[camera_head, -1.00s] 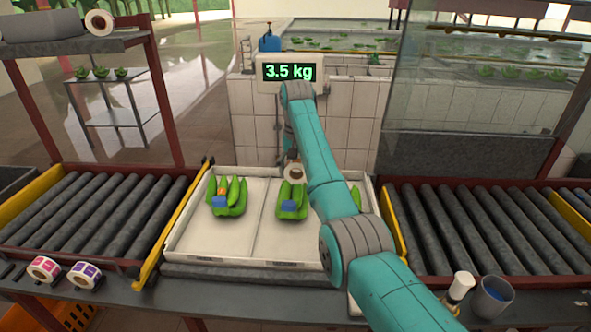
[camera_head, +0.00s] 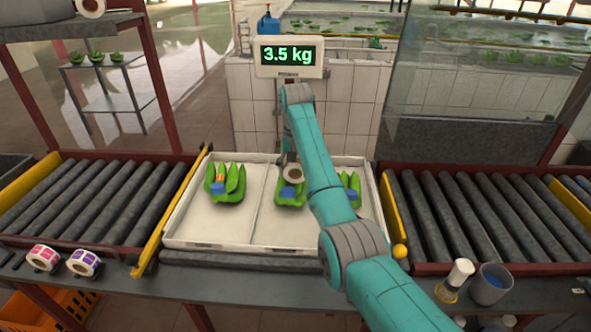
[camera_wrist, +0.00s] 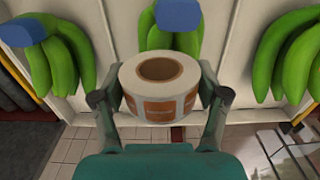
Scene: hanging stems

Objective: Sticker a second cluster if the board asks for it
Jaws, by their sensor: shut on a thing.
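My gripper (camera_wrist: 160,98) is shut on a sticker roll (camera_wrist: 150,108), white with brown-orange labels. The roll also shows in the head view (camera_head: 293,173), just above the middle green banana cluster (camera_head: 288,198). I cannot tell whether they touch. The left cluster (camera_head: 236,185) has a small orange patch and a blue pad. The right cluster (camera_head: 352,186) also has a blue pad and is partly hidden by my arm. All three lie in a white divided tray (camera_head: 208,235). The board (camera_head: 290,57) reads 3.5 kg.
Roller conveyors flank the tray at left (camera_head: 95,200) and right (camera_head: 480,215). Pink (camera_head: 43,257) and purple (camera_head: 83,262) label rolls stand at the front left. A capped bottle (camera_head: 455,280) and grey cup (camera_head: 490,284) stand at the front right. A tiled wall rises behind the tray.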

